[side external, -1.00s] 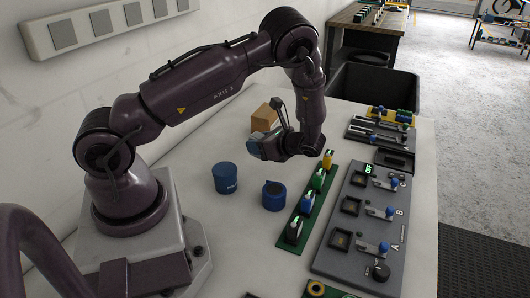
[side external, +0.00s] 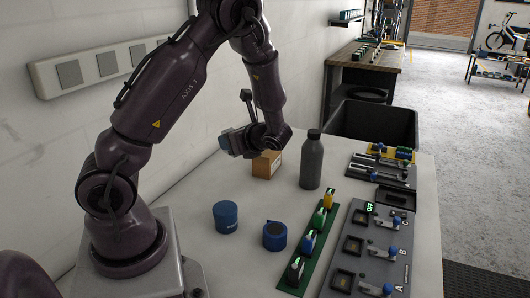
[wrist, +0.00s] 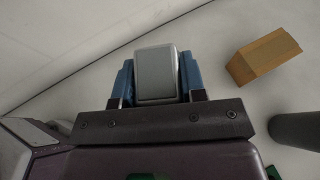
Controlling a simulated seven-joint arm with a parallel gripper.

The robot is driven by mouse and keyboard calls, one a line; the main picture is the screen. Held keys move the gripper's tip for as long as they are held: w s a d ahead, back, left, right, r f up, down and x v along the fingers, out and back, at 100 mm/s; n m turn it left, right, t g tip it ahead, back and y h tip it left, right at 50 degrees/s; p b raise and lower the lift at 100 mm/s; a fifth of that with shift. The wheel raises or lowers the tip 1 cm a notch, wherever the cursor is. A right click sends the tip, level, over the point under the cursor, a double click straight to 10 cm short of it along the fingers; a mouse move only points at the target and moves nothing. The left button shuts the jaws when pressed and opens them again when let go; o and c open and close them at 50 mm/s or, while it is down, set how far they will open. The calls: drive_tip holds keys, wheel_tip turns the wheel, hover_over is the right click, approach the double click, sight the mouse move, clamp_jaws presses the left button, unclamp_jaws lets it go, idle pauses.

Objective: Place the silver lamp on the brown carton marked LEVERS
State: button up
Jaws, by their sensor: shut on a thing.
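My gripper (side external: 229,143) is raised above the white table, left of and higher in the picture than the small brown carton (side external: 266,165). In the wrist view its blue fingers (wrist: 156,80) are shut on a silver-grey, rounded block, the silver lamp (wrist: 156,72). The lamp is mostly hidden by the gripper in the side view. The carton also shows in the wrist view (wrist: 263,58), to the right of the fingers and apart from them. I cannot read any marking on the carton.
A tall dark grey bottle (side external: 311,162) stands just right of the carton. Two blue cylinders (side external: 226,217) (side external: 275,236) stand in front. A green strip (side external: 312,245) with several coloured pieces and grey switch panels (side external: 365,250) lie to the right. A black bin (side external: 372,122) is behind.

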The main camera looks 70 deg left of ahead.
drive_tip(key=w+a+r+m+t+y, duration=0.1)
drive_tip(key=w+a+r+m+t, duration=0.3)
drive_tip(key=a, duration=0.2)
drive_tip(key=t, duration=0.1)
hover_over(267, 160)
drive_tip(key=s+a, duration=0.1)
drive_tip(key=a, duration=0.1)
wheel_tip(267, 160, down, 4)
drive_tip(key=shift+m, duration=0.4)
drive_tip(key=w+a+f, duration=0.1)
drive_tip(key=a+f, duration=0.1)
drive_tip(key=f, duration=0.1)
drive_tip(key=w+a+f, duration=0.1)
drive_tip(key=f, duration=0.1)
drive_tip(key=shift+w+f, duration=0.15)
drive_tip(key=shift+w, duration=0.15)
drive_tip(key=shift+w+a+f, duration=0.15)
drive_tip(key=shift+a+f, duration=0.05)
drive_tip(key=shift+f, duration=0.05)
drive_tip(key=shift+w+a+f, duration=0.1)
drive_tip(key=shift+w+f, duration=0.05)
drive_tip(key=shift+f, duration=1.55)
drive_tip(key=shift+f, duration=0.15)
drive_tip(key=o, duration=0.9)
drive_tip(key=shift+o, duration=0.2)
